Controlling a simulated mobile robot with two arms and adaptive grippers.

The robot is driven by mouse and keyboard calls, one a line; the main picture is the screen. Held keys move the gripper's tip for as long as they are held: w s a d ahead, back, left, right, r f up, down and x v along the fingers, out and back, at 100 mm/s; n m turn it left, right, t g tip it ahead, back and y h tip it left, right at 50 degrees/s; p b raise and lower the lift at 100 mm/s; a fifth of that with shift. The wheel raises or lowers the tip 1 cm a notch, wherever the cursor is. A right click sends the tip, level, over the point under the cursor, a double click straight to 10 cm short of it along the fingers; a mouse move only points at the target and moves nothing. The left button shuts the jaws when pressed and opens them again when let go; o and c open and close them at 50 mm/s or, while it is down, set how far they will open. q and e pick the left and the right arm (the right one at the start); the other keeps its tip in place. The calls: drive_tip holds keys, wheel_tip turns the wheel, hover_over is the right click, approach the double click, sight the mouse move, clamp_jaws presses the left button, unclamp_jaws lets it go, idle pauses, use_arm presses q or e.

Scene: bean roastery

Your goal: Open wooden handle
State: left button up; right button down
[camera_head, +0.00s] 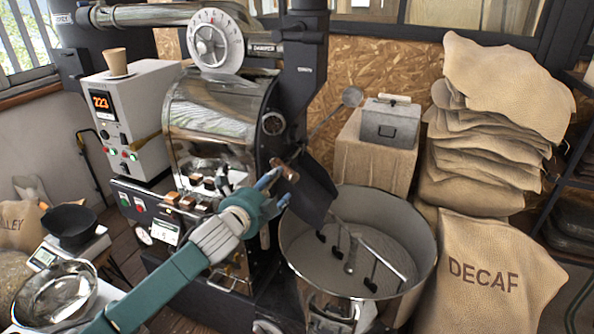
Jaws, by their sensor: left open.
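A brown wooden handle (287,170) is on the front of the roaster, at the top of a dark sloping door or chute plate (312,192) above the cooling tray. My left arm comes in from the lower left, and its teal gripper (276,190) is at the handle's lower left. Its fingers are apart and very close to the handle. I cannot tell whether they touch it. The gripper hides part of the roaster's front. My right gripper is not in view.
The round metal cooling tray (425,270) with stirring arms stands below right. Burlap sacks (497,150) and a DECAF sack (490,290) fill the right. A white control box (135,105) reading 223 is at left. A steel bowl (50,296) and a scale (85,247) stand lower left.

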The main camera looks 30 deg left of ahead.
sight(284, 176)
use_arm(q)
drive_tip(key=p+x, duration=0.1)
drive_tip(key=x, duration=0.7)
drive_tip(key=shift+w+a+f+p, duration=0.15)
drive_tip(key=shift+w+a+p, duration=0.1)
drive_tip(key=shift+w+p, duration=0.15)
drive_tip(key=shift+w+a+f, duration=0.1)
drive_tip(key=shift+w+f, duration=0.05)
drive_tip(key=shift+w, duration=0.45)
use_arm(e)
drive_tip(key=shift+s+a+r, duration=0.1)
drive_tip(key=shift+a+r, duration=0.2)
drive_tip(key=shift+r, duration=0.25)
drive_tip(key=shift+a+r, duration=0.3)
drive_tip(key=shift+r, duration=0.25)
